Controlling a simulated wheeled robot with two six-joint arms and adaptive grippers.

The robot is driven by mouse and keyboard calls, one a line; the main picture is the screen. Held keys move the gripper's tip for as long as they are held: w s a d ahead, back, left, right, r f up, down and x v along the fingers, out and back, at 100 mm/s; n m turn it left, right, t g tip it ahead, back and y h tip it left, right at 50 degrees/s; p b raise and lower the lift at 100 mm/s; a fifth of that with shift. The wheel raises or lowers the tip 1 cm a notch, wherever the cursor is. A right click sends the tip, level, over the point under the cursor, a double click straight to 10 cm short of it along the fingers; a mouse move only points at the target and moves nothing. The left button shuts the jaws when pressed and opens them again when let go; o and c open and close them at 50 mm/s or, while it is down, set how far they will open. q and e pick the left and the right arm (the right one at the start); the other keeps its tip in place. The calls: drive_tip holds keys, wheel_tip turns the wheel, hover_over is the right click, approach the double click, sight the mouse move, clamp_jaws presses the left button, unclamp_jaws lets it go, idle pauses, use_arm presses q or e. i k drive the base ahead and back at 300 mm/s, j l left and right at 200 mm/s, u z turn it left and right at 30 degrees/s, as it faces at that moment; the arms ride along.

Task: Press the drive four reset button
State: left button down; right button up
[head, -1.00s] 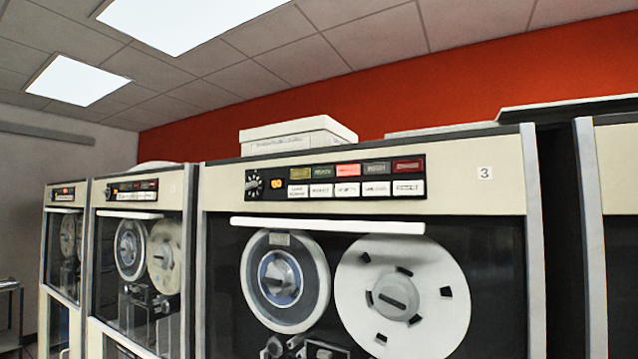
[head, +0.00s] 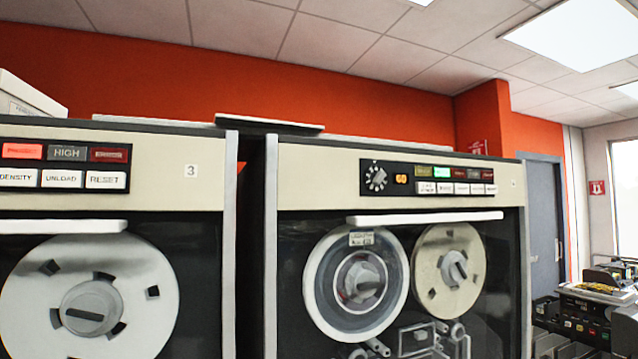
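A tape drive cabinet (head: 300,180) stands right of centre in the head view. Its number label at the upper right (head: 513,184) is too small to read. Its control panel (head: 428,178) has a dial, an orange light, a row of coloured indicators with one lit green, and a row of white buttons. The rightmost white button (head: 491,189) is there, but its lettering is too small to read. The drive labelled 3 (head: 190,171) is at the left; its rightmost white button reads RESET (head: 106,180). Neither of my grippers is in view.
A dark gap (head: 251,220) separates the two drives. White handle bars (head: 425,217) run below the panels. Flat items lie on top of the cabinets. At the right are a grey-blue door (head: 541,215) and a table with equipment (head: 590,310).

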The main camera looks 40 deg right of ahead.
sight(489, 189)
drive_tip(key=z, duration=2)
